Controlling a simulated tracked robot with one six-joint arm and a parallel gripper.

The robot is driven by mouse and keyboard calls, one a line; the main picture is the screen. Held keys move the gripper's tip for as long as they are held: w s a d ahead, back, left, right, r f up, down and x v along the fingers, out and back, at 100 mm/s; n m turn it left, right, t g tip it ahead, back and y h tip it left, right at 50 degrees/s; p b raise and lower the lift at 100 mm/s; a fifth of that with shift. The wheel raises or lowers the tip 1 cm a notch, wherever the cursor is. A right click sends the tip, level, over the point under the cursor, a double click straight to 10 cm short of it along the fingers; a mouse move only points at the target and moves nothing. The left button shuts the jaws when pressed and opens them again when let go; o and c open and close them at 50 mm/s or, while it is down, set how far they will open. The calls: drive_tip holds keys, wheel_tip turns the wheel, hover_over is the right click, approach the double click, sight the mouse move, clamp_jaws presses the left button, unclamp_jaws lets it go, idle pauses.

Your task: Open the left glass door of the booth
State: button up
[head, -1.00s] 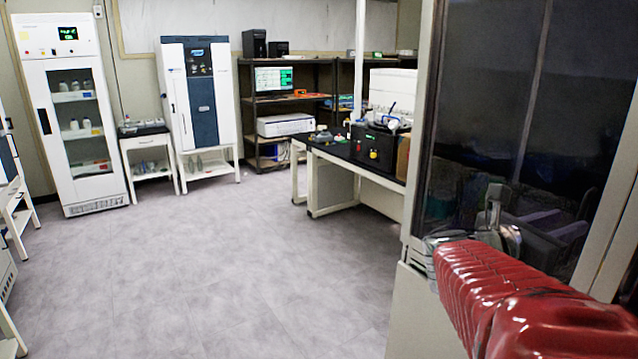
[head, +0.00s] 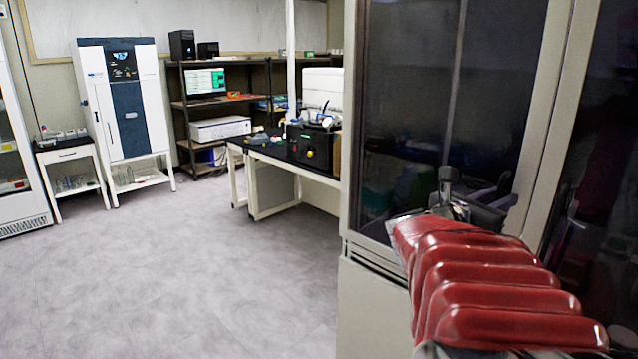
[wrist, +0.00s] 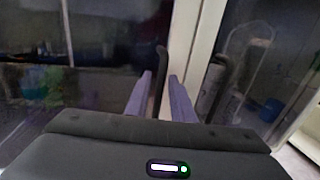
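The booth's left glass door (head: 405,100) fills the centre right of the head view, dark and framed in pale metal. It looks closed. It also shows in the wrist view as a dark pane (wrist: 105,45). A dark upright handle (wrist: 161,62) stands near that pane's right edge. My gripper (wrist: 160,95) is open, with its two purple fingers apart on either side of the handle's lower part. Gaps show beside the handle; how deep it sits between the fingers is unclear. In the head view my gripper (head: 446,190) is partly hidden behind my red-sleeved arm.
The right glass door (head: 600,130) with its own dark handle (wrist: 214,85) adjoins across a pale frame post (wrist: 185,45). A black-topped bench (head: 280,155) stands left of the booth. The grey floor (head: 190,260) ahead on the left is clear.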

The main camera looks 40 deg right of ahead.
clamp_jaws()
drive_tip(key=shift+a, duration=0.2)
drive_tip(key=shift+d, duration=0.15)
